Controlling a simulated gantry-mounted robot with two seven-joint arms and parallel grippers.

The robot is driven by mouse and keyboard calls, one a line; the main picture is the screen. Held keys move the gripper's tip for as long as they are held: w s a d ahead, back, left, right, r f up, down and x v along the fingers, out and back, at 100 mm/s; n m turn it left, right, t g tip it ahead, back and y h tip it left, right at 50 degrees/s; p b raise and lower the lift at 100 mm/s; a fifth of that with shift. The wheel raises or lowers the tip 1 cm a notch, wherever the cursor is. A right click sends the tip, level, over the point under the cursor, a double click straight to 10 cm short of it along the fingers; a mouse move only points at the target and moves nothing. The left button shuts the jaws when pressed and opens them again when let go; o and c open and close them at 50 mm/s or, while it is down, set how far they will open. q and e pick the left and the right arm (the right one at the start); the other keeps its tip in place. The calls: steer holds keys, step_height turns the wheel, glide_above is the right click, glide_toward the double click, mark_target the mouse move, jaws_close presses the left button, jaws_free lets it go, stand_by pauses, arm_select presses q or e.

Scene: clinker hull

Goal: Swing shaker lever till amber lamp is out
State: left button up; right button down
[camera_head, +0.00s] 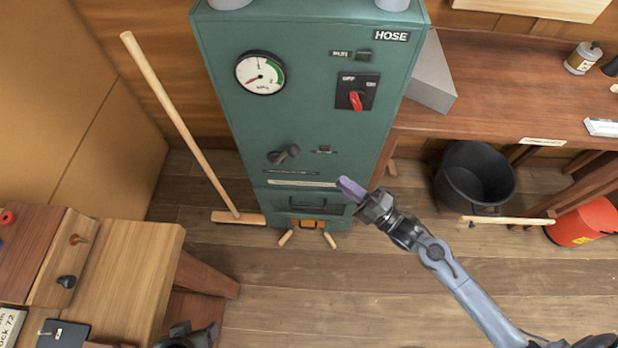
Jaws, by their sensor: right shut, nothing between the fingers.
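A tall green cabinet (298,119) stands against the back wall. A dark lever handle (284,155) sits on its lower front, tilted up to the right; it looks like the shaker lever. My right gripper (349,188) is shut and empty, in front of the cabinet's lower right edge, apart from the lever. A dark part at the bottom edge seems to be my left gripper (188,337); its fingers are not clear.
A broom-like pole (180,125) leans left. A black bucket (474,174) stands right, below a bench (500,85). Another bench (135,265) is front left.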

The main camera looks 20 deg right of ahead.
step_height(320, 180, down, 8)
steer(key=w+d+n+y+b, duration=0.1)
steer(key=d+n+b, duration=0.1)
steer(key=b, duration=0.5)
arm_select(q)
step_height(320, 180, down, 12)
steer(key=b, duration=0.2)
arm_select(e)
steer(key=x, duration=1.4)
steer(key=shift+r, duration=0.15)
arm_select(q)
steer(key=shift+a+r, duration=0.1)
arm_select(e)
steer(key=shift+a, duration=0.1)
